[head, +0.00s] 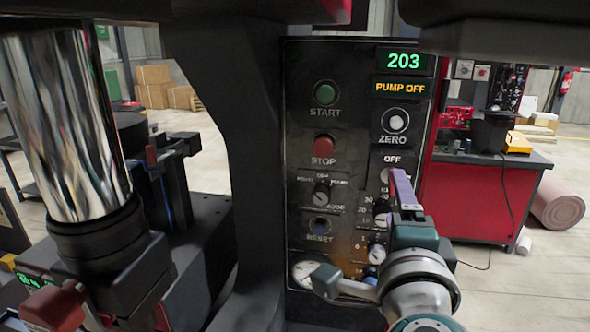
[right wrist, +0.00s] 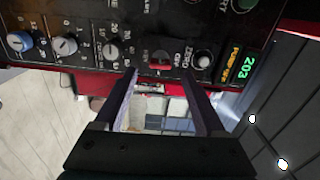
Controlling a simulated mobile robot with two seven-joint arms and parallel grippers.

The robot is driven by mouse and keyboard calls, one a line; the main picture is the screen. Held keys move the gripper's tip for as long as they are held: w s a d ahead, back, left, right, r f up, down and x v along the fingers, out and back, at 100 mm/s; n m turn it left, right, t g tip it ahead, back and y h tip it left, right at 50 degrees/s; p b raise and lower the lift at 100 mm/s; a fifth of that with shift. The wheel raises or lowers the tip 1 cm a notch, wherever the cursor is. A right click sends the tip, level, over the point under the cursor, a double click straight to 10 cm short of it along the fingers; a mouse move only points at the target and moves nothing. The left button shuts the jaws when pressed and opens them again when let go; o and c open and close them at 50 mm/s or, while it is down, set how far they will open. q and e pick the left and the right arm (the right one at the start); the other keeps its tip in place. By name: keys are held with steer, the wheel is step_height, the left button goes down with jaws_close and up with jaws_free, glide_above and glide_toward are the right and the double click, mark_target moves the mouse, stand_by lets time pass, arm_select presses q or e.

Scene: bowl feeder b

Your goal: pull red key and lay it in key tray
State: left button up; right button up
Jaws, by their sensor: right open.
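The red key (right wrist: 160,66) sits in its switch on the control panel (head: 300,140), beside the OFF label and the ZERO knob, in the right wrist view. In the head view my right gripper hides it. My right gripper (head: 394,182) is in front of the panel's right side, below the OFF label. In the right wrist view its two fingers (right wrist: 160,76) are apart, with the key between and just beyond their tips. Nothing is held; contact with the key cannot be told. I cannot make out the key tray. My left gripper is not in view.
Knobs (head: 321,193) and push buttons (head: 324,147) crowd the panel around the right gripper. A polished metal cylinder (head: 65,125) and dark machine parts fill the left. A red workbench (head: 480,200) stands behind at right, with open floor beyond.

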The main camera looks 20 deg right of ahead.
mark_target(391, 196)
steer(key=shift+b+x, duration=0.55)
steer(key=shift+x, duration=2.2)
jaws_close()
steer(key=shift+s+a, duration=0.1)
steer(key=shift+p+v, duration=0.9)
steer(key=shift+v, duration=2.05)
